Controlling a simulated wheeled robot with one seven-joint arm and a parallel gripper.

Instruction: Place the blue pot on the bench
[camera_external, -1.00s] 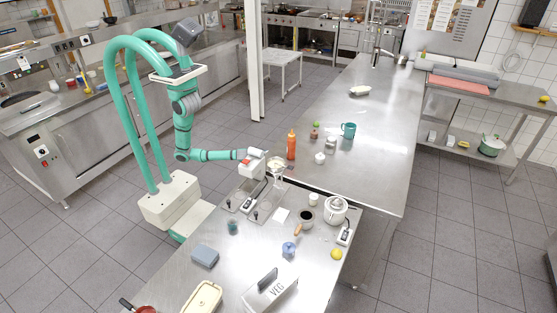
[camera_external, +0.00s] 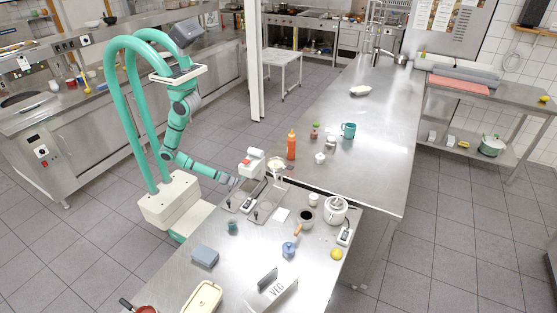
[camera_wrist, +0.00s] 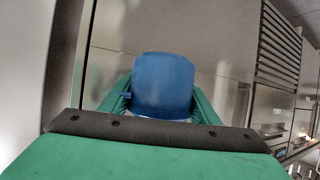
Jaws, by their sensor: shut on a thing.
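In the wrist view a blue pot (camera_wrist: 163,85) sits between the green fingers of my gripper (camera_wrist: 162,98), which is shut on it. The pot's far side and underside are hidden. In the external view my arm slopes down to the left edge of the near steel bench (camera_external: 238,263), beside a white appliance. The gripper's end and the pot cannot be made out there. A longer steel bench (camera_external: 372,172) joins behind.
The near bench carries the white appliance (camera_external: 252,163), a small blue jar (camera_external: 289,249), a blue-grey block (camera_external: 205,255), a VEG box (camera_external: 270,293) and a white cooker (camera_external: 335,210). An orange bottle (camera_external: 292,145) and a teal mug (camera_external: 348,130) stand behind. The long bench's right half is mostly clear.

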